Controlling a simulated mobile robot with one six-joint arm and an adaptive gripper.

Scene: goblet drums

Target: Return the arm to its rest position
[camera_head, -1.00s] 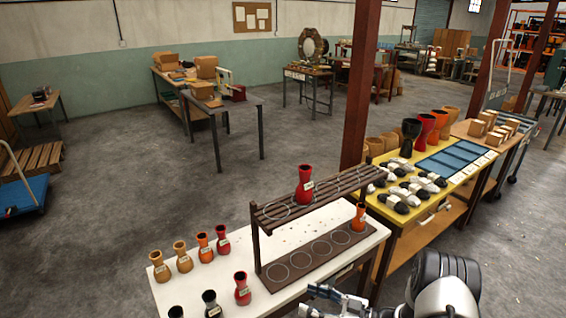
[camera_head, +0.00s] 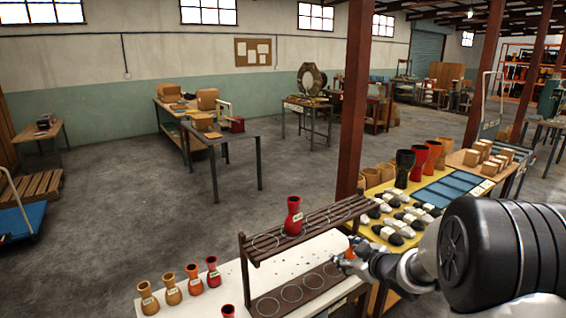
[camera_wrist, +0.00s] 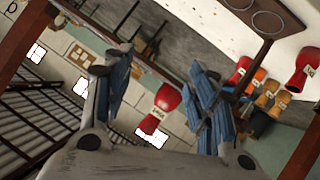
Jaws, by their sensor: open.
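My gripper (camera_head: 348,264) is at the right end of the dark two-tier rack (camera_head: 262,258), at the end of my raised arm. In the wrist view its blue-padded fingers (camera_wrist: 160,92) are spread with nothing held between them. A tagged red goblet drum (camera_head: 293,216) stands upright on the rack's upper shelf. A tagged red drum (camera_wrist: 163,108) shows beyond the gap between the fingers in the wrist view, apart from both. An orange drum (camera_head: 352,246) at the rack's right end is partly hidden by my gripper.
Tan, orange and red drums (camera_head: 193,280) stand in a row on the white table (camera_head: 228,277), left of the rack. A yellow table at the right holds black-and-white items, a blue tray (camera_head: 447,188) and larger drums. A brown post (camera_head: 353,120) rises behind the rack.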

